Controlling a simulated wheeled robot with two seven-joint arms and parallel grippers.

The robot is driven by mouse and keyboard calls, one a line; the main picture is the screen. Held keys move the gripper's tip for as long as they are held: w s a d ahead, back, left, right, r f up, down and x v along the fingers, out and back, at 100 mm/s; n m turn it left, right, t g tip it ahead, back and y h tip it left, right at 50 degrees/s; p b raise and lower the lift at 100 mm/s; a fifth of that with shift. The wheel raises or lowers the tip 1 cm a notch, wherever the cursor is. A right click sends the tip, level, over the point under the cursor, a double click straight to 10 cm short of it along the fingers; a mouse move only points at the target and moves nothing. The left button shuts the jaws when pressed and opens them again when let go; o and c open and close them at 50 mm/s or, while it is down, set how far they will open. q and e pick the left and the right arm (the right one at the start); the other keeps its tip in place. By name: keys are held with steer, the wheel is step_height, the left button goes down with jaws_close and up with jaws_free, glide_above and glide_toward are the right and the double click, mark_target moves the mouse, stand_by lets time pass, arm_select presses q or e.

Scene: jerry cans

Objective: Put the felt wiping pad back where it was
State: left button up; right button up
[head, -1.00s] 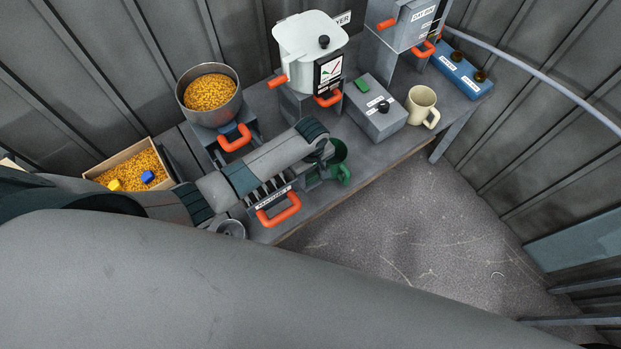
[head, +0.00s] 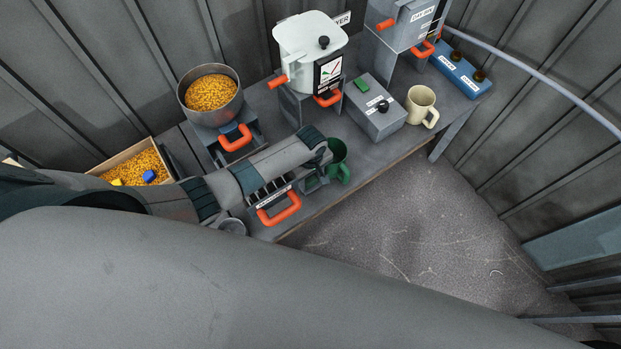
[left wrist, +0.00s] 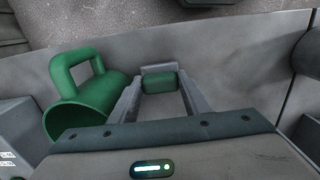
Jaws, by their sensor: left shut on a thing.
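My left gripper (head: 316,182) is low over the front part of the bench, beside the green mug (head: 338,162). In the left wrist view the gripper (left wrist: 160,88) is shut on a small block with a grey top and a green face, which I take to be the felt wiping pad (left wrist: 160,79). In that view the green mug (left wrist: 88,97) stands left of the fingers, apart from them. In the head view the pad is hidden by my arm and hand. I cannot tell whether the pad touches the bench. My right gripper is not in view.
An orange-handled unit (head: 279,209) is just left of the hand. A pan of yellow pellets (head: 211,94) and a white-lidded machine (head: 310,50) stand behind.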

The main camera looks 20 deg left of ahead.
mark_target(310, 181)
arm_select(q)
steer(key=shift+f, duration=0.2)
steer(key=o, duration=1)
steer(key=shift+c, duration=0.2)
steer(key=shift+r, duration=0.1)
step_height(310, 181, up, 12)
steer(key=b, duration=0.1)
steer(key=shift+r, duration=0.1)
